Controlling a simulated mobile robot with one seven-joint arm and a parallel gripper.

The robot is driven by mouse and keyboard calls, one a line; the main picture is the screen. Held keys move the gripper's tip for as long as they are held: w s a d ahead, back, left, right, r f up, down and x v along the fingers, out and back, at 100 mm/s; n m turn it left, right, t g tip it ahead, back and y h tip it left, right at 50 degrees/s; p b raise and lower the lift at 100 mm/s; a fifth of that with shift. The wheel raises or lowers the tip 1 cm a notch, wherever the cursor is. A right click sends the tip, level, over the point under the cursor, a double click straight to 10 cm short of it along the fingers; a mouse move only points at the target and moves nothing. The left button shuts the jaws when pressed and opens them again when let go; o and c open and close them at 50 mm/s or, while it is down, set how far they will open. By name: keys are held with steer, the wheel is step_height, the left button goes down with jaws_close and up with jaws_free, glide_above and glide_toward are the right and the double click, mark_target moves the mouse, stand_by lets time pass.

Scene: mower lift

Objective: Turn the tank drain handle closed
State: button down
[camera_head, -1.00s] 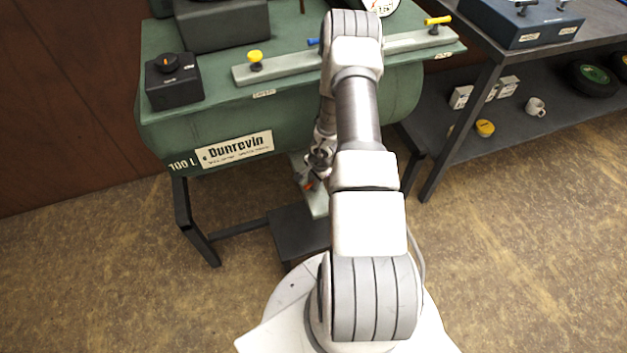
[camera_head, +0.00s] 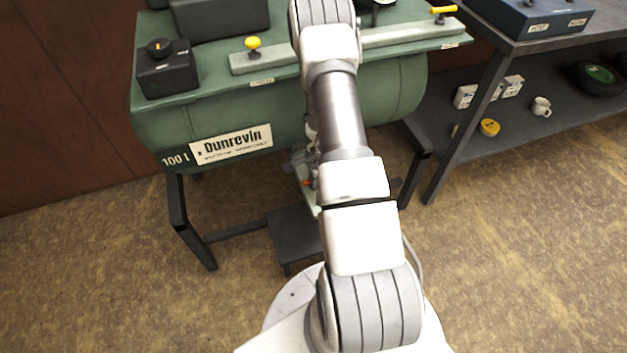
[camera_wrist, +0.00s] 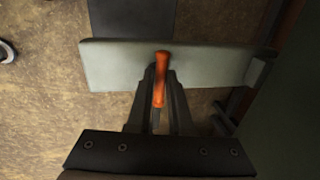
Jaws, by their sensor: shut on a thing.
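The tank drain handle (camera_wrist: 160,75) is a short orange lever. In the wrist view it points along the view's vertical, in front of a pale grey-green plate. My gripper (camera_wrist: 160,92) has its two dark fingers on either side of the handle and is shut on it. In the head view only a small orange bit of the handle (camera_head: 306,183) shows beside my arm, below the green tank (camera_head: 290,115). My arm hides most of the gripper there. The valve body behind the handle is hidden.
The pale plate (camera_wrist: 110,65) stands right by the fingers. A dark block (camera_head: 292,240) sits on the floor under the tank, between the black legs (camera_head: 178,205). A dark shelf bench (camera_head: 480,140) stands at right. The floor at left is clear.

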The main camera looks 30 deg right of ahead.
steer(key=c, duration=0.8)
jaws_free()
steer(key=shift+c, duration=0.2)
steer(key=shift+r, duration=0.1)
steer(key=s+r+p, duration=0.3)
steer(key=r+p, duration=0.6)
steer(key=r, duration=0.8)
steer(key=shift+a, duration=0.45)
steer(key=shift+s, duration=0.15)
